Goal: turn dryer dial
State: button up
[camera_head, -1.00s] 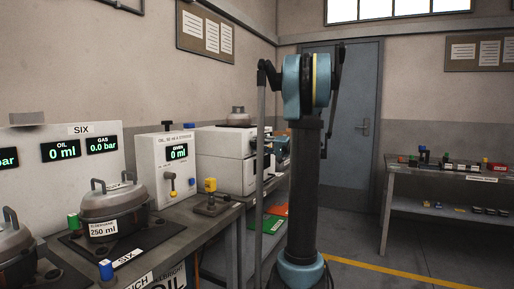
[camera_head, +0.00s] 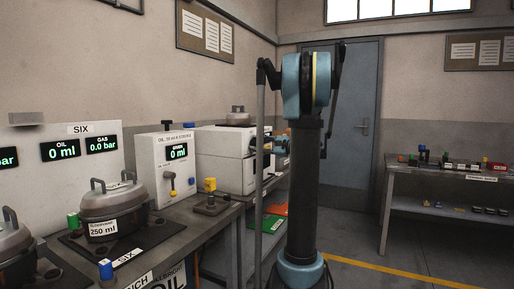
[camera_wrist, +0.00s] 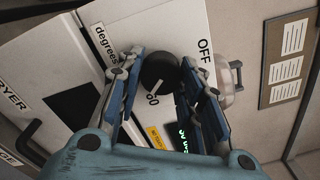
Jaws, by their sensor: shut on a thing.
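The dryer is a white box (camera_head: 220,160) on the bench, left of my arm in the head view. Its white panel (camera_wrist: 178,24) fills much of the wrist view, tilted, with a "degrees" label and an "OFF" label. The round black dial (camera_wrist: 158,68) is on this panel, with a white pointer mark near the number by its lower edge. My gripper (camera_wrist: 163,76) has one finger on each side of the dial and is shut on it. The fingers hide parts of the dial's sides. In the head view my arm mostly hides the gripper.
A dark window (camera_wrist: 78,106) and a small green display (camera_wrist: 183,137) are on the panel. A side bench (camera_head: 450,172) stands at the right.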

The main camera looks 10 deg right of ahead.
jog(key=m, duration=0.5)
jog(key=shift+d+f+m, duration=0.1)
jog(key=shift+m, duration=0.2)
jog(key=m, duration=0.3)
jog(key=shift+m, duration=0.7)
jog(key=o, duration=1.1)
jog(key=shift+s, duration=0.1)
jog(key=v, duration=1.1)
jog(key=shift+s+d, duration=0.25)
jog(key=shift+d, duration=0.05)
